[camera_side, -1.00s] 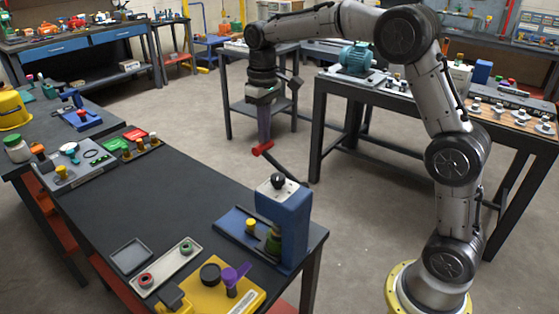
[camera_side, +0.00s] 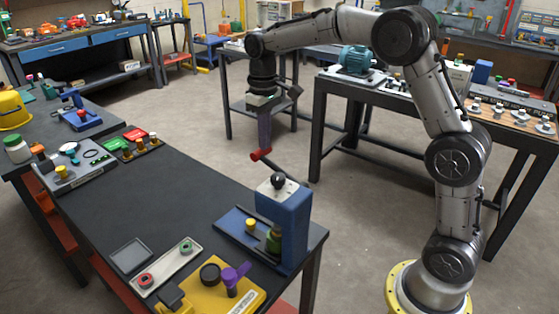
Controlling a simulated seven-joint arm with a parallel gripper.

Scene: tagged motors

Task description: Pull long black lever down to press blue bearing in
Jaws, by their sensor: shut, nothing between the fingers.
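A blue press (camera_side: 288,222) stands at the right end of the near black table, with a dark knob (camera_side: 278,180) on its top. A red grip (camera_side: 260,155) shows beyond the press, at the tips of my gripper (camera_side: 264,146). A green cylinder (camera_side: 274,239) sits at the front of the press. I cannot make out the blue bearing.
A yellow peg (camera_side: 250,225) stands on the press's blue base. A grey tray (camera_side: 130,256), a pale holder with red and green rings (camera_side: 166,266) and a yellow fixture with a purple lever (camera_side: 233,281) lie nearby. The table's middle is clear.

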